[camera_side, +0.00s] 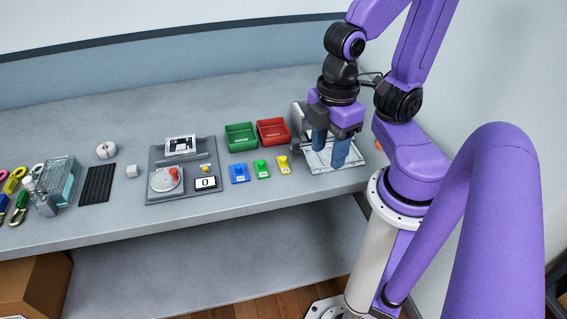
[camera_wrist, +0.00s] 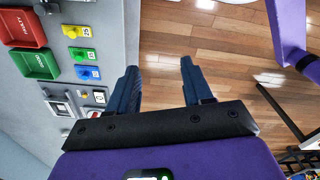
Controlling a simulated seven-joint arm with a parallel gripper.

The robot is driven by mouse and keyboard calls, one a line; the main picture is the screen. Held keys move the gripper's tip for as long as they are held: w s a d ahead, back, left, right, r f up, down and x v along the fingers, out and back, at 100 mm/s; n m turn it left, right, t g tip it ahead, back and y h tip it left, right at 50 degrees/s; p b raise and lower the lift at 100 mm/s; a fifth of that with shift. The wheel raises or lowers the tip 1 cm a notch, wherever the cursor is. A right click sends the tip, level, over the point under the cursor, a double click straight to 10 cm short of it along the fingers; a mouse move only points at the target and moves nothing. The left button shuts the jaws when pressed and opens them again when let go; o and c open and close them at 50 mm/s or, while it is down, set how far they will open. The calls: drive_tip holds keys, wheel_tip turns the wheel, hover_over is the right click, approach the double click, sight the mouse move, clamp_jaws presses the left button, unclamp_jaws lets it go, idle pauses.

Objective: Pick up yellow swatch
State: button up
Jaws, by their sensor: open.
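The yellow swatch (camera_side: 283,165) lies flat on the bench, at the right end of a short row of coloured swatches. It also shows in the wrist view (camera_wrist: 77,31) at the upper left, with a small raised knob. My gripper (camera_side: 328,153) is open and empty, its blue fingers pointing down, to the right of the yellow swatch in the side view. In the wrist view my gripper's fingers (camera_wrist: 158,85) are apart, with wood floor behind them. The green swatch (camera_side: 262,168) and blue swatch (camera_side: 239,173) lie left of the yellow one.
A red bin (camera_side: 273,131) and a green bin (camera_side: 240,136) stand behind the swatches. A metal fixture (camera_side: 318,155) is close by my gripper. A grey panel (camera_side: 184,171) with a dial lies further left. The bench's front edge runs just before the swatches.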

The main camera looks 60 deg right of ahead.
drive_tip(key=n+h, duration=0.2)
drive_tip(key=n, duration=0.3)
hover_over(283, 158)
drive_tip(key=a, duration=0.3)
drive_tip(key=f, duration=0.1)
drive_tip(key=shift+d+f, duration=0.5)
drive_tip(key=shift+f, duration=2.4)
drive_tip(key=shift+d+f, duration=0.45)
drive_tip(key=shift+f, duration=2.45)
drive_tip(key=shift+d+f, duration=0.5)
drive_tip(key=shift+f, duration=2.4)
clamp_jaws()
